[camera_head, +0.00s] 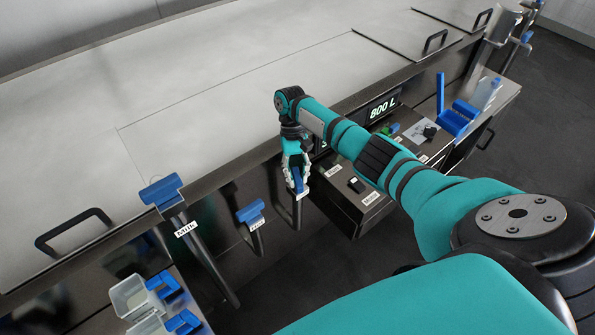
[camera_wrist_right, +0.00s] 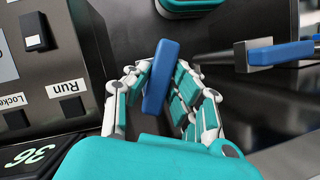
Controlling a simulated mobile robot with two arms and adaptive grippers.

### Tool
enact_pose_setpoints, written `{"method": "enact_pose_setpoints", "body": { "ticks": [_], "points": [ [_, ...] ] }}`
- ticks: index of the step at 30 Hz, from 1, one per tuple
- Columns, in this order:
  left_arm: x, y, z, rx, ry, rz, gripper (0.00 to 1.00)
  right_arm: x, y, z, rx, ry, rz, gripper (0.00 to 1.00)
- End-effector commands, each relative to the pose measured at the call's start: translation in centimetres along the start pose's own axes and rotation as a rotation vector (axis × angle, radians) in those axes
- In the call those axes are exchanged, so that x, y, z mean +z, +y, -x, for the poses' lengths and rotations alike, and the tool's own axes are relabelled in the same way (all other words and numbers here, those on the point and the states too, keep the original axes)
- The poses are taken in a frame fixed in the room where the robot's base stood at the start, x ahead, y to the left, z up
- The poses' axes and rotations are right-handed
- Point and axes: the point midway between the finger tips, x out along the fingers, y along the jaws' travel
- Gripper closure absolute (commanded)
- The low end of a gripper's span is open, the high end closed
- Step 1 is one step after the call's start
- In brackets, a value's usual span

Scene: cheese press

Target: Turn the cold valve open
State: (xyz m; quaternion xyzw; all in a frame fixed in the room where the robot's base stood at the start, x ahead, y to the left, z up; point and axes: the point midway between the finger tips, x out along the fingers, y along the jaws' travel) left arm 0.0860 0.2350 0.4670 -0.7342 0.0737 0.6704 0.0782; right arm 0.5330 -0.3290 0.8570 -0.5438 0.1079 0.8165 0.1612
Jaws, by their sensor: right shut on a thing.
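My right gripper (camera_head: 294,165) is shut on a blue valve handle (camera_head: 297,182) on the front of the vat. In the right wrist view, the fingers of the right gripper (camera_wrist_right: 160,95) close around the blue valve handle (camera_wrist_right: 160,78), which stands close to upright in that picture. Its label is hidden, so I cannot read whether it is the cold one. A second blue valve handle (camera_head: 250,211) with a small unreadable label is to its left. It also shows at the right of the right wrist view (camera_wrist_right: 280,53). My left gripper is not in view.
A larger blue handle (camera_head: 161,190) labelled Milk is farther left. A control box (camera_head: 345,195) with switches stands close right of the held handle, below an 800 L display (camera_head: 383,106). Clear containers with blue parts (camera_head: 130,298) are at lower left.

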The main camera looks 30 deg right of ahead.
Motion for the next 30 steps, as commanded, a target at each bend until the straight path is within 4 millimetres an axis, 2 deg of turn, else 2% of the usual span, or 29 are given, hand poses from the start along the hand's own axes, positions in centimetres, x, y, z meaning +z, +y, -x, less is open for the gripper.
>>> {"method": "enact_pose_setpoints", "body": {
  "ticks": [6,15,30],
  "points": [
    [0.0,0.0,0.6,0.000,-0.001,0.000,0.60,0.1,-0.2,0.2,0.073,0.002,0.178,1.00],
    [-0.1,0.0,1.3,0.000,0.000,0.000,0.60,0.0,-0.2,0.2,0.147,0.004,0.357,1.00],
    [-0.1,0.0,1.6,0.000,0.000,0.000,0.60,-0.1,-0.2,0.2,0.185,0.006,0.450,1.00]
  ]
}}
